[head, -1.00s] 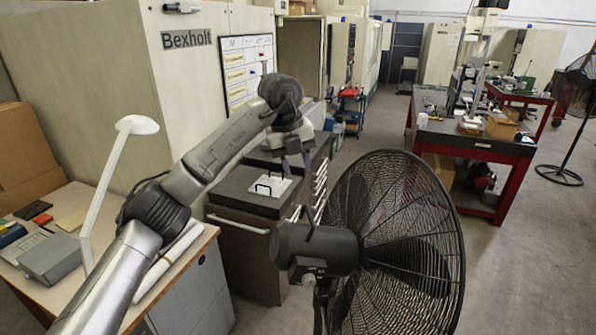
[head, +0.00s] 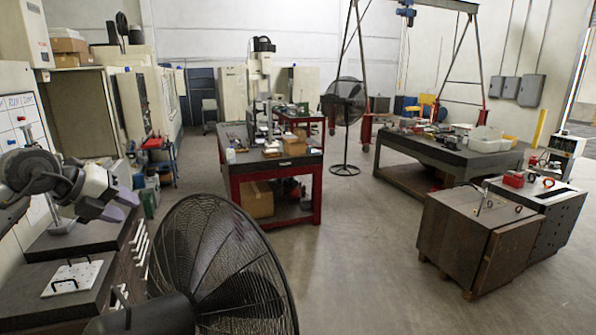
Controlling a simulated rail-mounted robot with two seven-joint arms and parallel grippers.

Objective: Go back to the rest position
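My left arm comes in from the left edge. Its gripper (head: 121,205) hangs in the air above the dark drawer cabinets, with its two fingertips apart and nothing seen between them. A white plate with two black handles (head: 84,272) lies flat on the dark top of the near cabinet (head: 30,309), below and left of the gripper and apart from it. My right gripper is out of view.
A large black fan (head: 215,265) stands close in front, right of the cabinets. Beyond are a red-framed bench (head: 273,163), a dark table (head: 440,150) and brown blocks on a pallet (head: 478,240). The floor between is clear.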

